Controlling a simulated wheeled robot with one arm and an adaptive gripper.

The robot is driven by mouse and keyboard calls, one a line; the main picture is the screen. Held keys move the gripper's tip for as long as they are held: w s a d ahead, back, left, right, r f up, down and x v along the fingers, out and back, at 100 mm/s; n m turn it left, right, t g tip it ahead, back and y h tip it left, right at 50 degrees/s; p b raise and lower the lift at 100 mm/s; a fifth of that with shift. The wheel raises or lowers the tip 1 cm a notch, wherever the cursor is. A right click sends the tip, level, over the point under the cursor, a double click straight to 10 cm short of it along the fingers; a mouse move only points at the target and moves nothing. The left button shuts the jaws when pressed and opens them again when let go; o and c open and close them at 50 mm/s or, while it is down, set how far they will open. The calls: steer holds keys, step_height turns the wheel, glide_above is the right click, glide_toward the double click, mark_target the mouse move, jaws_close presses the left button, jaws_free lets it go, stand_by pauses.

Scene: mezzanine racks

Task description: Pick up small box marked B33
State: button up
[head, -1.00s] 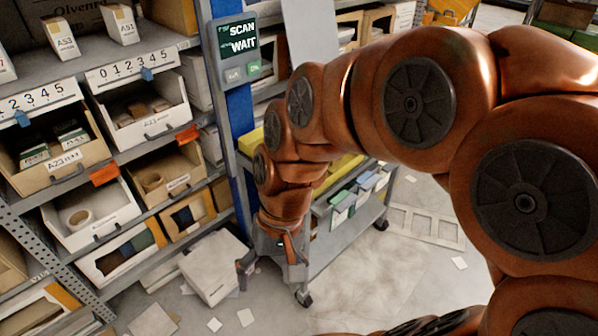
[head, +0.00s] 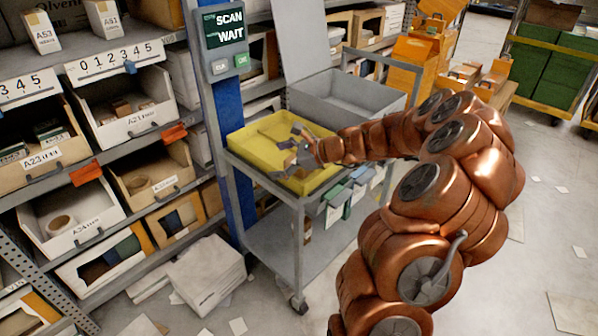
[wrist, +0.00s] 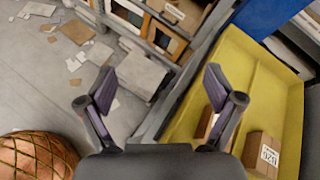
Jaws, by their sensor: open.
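My gripper (head: 292,160) is over the yellow tray (head: 258,136) on top of the grey cart. In the wrist view my gripper (wrist: 160,88) has its two fingers wide apart with nothing between them. The yellow tray (wrist: 268,85) fills the right of that view. A small brown box (wrist: 262,152) with a white label lies in it at the lower right; I cannot read the label surely. Another brown box (wrist: 205,122) is partly hidden behind the right finger. No marking B33 is legible in either view.
A grey bin (head: 345,100) stands behind the tray on the cart. A blue post with a screen (head: 225,32) reading SCAN WAIT rises beside the cart. Shelves of labelled bins (head: 125,105) stand at left. A white carton (head: 205,272) and paper scraps lie on the floor.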

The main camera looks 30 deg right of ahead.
steer(key=d+f+m+h, duration=0.1)
steer(key=d+f+m, duration=0.1)
steer(key=d, duration=0.3)
steer(key=d+f+m+t+h+b, duration=0.1)
steer(key=d+f+m, duration=0.2)
steer(key=d, duration=0.2)
steer(key=d+f+m+t+h, duration=0.1)
steer(key=d+f+m, duration=0.1)
steer(key=d, duration=0.3)
steer(key=shift+s+d+f+m+h, duration=0.1)
steer(key=shift+d+f+m+h, duration=0.1)
steer(key=shift+f, duration=0.15)
steer(key=shift+s+d+f+m+h, duration=0.1)
steer(key=shift+f+h, duration=0.1)
steer(key=shift+f, duration=0.15)
steer(key=shift+w+d+f+t, duration=0.1)
steer(key=shift+f+t, duration=0.05)
steer(key=shift+t, duration=0.15)
steer(key=shift+x, duration=3.7)
steer(key=shift+d, duration=0.1)
steer(key=shift+c, duration=0.4)
steer(key=c, duration=1.2)
